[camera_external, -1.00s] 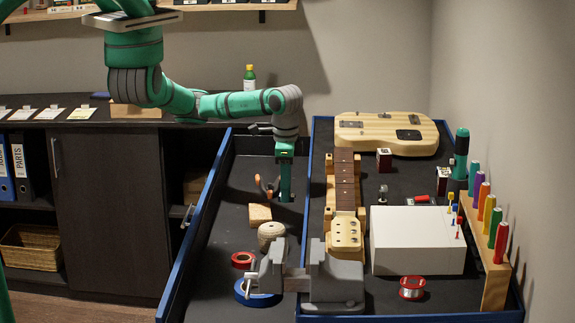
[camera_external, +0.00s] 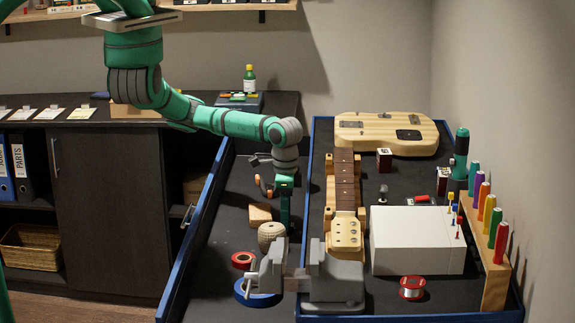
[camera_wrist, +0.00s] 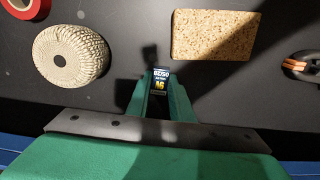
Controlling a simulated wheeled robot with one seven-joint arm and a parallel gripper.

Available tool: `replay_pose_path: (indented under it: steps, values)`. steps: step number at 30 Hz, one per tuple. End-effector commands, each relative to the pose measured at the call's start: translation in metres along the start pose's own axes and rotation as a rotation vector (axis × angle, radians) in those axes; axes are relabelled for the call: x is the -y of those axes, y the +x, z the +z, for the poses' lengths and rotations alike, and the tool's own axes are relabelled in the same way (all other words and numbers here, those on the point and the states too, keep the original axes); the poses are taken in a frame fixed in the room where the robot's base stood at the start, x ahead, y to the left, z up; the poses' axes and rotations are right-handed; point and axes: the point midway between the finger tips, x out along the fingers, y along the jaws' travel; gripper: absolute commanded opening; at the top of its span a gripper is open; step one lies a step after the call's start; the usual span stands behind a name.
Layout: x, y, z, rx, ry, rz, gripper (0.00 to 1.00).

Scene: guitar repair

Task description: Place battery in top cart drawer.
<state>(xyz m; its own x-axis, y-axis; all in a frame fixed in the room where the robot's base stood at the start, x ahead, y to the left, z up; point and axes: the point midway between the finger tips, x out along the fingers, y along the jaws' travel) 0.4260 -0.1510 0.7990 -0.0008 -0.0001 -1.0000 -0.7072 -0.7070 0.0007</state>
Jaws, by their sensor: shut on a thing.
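The battery (camera_wrist: 160,78) is a small dark block with yellow and white lettering. In the wrist view it sits between my fingertips. My gripper (camera_external: 284,222) is shut on it and points down over the open cart drawer (camera_external: 215,215), a dark-floored drawer with a blue rim. The battery is too small or hidden to make out in the external view. I cannot tell whether it touches the drawer floor. The fingers also show in the wrist view (camera_wrist: 160,95).
On the cart's top, right of the drawer, are a guitar neck (camera_external: 344,185) and a grey vise (camera_external: 335,280).

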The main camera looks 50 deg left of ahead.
Motion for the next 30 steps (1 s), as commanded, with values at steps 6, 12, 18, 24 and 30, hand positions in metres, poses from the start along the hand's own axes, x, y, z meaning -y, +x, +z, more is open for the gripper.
replay_pose_path:
  steps: [6,12,18,24,30]
  values:
    - [0.002,0.003,0.000,0.000,-0.003,-0.001,0.32]
    - [0.001,0.003,0.000,0.000,-0.002,-0.001,0.39]
    - [0.000,-0.001,0.000,0.000,0.001,-0.001,0.39]
    - [0.000,-0.027,-0.001,-0.003,0.001,-0.001,0.39]
    - [0.000,-0.068,-0.001,-0.003,0.001,-0.002,0.39]
